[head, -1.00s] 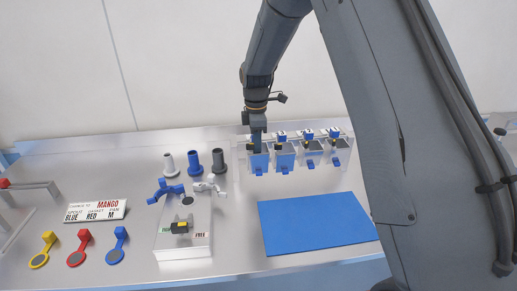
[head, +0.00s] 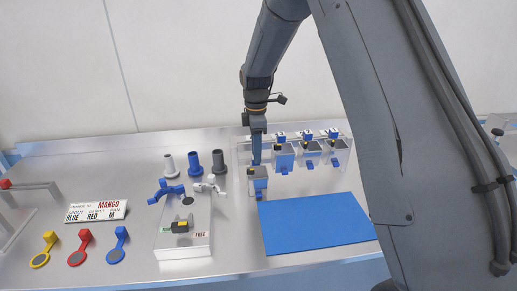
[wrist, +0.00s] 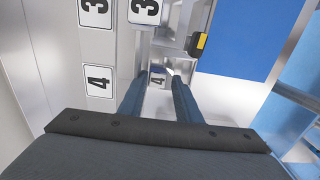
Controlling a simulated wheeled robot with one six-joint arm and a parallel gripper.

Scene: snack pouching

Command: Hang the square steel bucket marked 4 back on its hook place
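The square steel bucket marked 4 (head: 258,184) is at the left end of the bucket row, lower and nearer the front than its neighbours, apparently down at the table. My gripper (head: 256,163) is directly above it, pointing down. In the wrist view my gripper's fingers (wrist: 159,82) are apart, with a gap between them. The bucket's small 4 tag (wrist: 158,77) shows between and beyond the fingertips. The hook place's larger 4 label (wrist: 98,80) is to the left in the wrist view. The bucket's contact with the table is unclear.
Other buckets (head: 312,150) hang on the clear rack to the right. A blue mat (head: 316,222) lies in front. A steel fixture (head: 184,238) with blue and white clamps is to the left, with standing spouts (head: 193,163) behind it. Coloured caps (head: 119,246) lie front left.

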